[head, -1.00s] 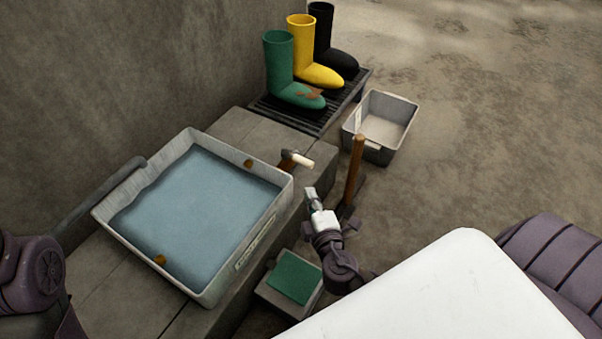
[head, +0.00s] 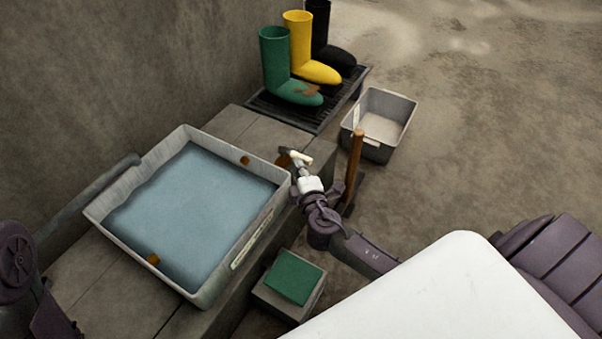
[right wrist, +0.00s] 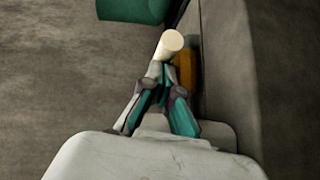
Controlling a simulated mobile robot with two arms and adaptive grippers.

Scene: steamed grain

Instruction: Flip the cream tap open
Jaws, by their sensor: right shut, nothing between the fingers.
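The cream tap handle (head: 301,158) sticks out from a brown fitting at the far right side of the stone ledge. In the right wrist view its round cream end (right wrist: 172,41) shows just beyond my fingertips, with the orange-brown fitting (right wrist: 187,70) to its right. My right gripper (head: 298,169) is shut and empty, right at the near side of the handle. In the right wrist view its fingers (right wrist: 158,77) meet close below the cream end; I cannot tell whether they touch it. Of my left arm only purple links show; its gripper is out of view.
A grey basin of water (head: 262,228) stands on the ledge (head: 230,122). Boots (head: 288,85) stand on a dark rack behind. A grey bin (head: 391,107) and an upright wooden handle (head: 355,160) are right of my gripper. A green pad (head: 294,280) lies on a low block.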

